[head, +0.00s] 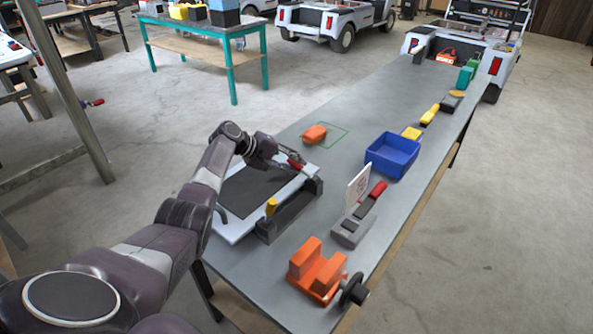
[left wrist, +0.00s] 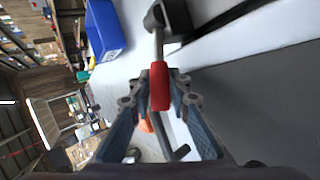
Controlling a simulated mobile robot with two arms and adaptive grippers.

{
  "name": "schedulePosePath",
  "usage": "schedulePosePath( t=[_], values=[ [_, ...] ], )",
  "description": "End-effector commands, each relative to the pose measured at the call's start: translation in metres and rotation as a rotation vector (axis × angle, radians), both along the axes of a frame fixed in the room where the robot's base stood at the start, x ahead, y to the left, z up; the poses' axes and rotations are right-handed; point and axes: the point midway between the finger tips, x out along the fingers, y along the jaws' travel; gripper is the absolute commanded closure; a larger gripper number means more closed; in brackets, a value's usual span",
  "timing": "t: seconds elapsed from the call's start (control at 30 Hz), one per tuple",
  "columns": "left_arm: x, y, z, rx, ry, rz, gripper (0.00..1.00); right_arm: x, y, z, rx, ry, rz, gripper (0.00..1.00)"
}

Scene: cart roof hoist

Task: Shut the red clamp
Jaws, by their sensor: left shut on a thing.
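The red clamp's handle (head: 295,164) is at the far end of a dark clamp bar (head: 290,211) that lies along the edge of a white and dark panel on the table. In the left wrist view the red handle (left wrist: 160,86) sits between my left gripper's fingers on a metal rod. My left gripper (head: 284,161) is shut on the red handle. It also shows in the left wrist view (left wrist: 159,98). A yellow handle (head: 271,206) stands at the bar's near end. My right gripper is in neither view.
A blue bin (head: 392,155) stands right of the clamp and also shows in the left wrist view (left wrist: 103,30). An orange block (head: 314,134) lies beyond the clamp beside a green outline. A grey device (head: 347,230) with a red handle and an orange vise (head: 316,268) stand nearer.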

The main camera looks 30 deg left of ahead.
Motion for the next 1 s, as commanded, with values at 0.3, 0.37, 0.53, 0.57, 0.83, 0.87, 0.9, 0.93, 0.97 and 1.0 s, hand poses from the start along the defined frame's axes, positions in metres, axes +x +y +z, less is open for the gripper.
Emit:
schedulePosePath(
  t=[0.3,0.37,0.53,0.57,0.83,0.87,0.9,0.93,0.97,1.0],
  values=[
    [0.0,0.0013,-0.0023,-0.03,0.003,0.001,1.0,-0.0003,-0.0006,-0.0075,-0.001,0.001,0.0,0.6],
    [0.0,0.0012,-0.0022,-0.03,0.004,0.002,1.0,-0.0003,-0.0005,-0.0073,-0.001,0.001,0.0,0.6],
    [-0.0001,0.001,-0.0024,-0.03,0.004,0.002,1.0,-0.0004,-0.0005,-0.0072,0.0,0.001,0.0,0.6],
    [-0.0001,0.001,-0.0024,-0.03,0.004,0.002,1.0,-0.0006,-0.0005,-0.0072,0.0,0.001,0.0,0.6],
    [-0.0001,0.0008,-0.0026,-0.029,0.004,0.001,0.64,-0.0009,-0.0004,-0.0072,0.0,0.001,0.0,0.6],
    [-0.0002,0.0008,-0.0026,-0.028,0.004,0.0,0.64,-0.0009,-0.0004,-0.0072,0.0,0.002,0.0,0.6],
    [-0.0001,0.0008,-0.0026,-0.028,0.004,0.0,0.64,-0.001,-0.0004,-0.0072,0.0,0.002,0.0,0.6],
    [-0.0001,0.0008,-0.0026,-0.028,0.004,0.0,0.64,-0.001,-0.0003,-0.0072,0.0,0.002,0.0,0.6],
    [-0.0001,0.0008,-0.0026,-0.028,0.004,0.0,0.64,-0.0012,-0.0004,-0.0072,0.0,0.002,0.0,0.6],
    [-0.0002,0.0008,-0.0025,-0.028,0.004,0.0,0.64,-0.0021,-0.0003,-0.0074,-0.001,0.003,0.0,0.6]
  ],
)
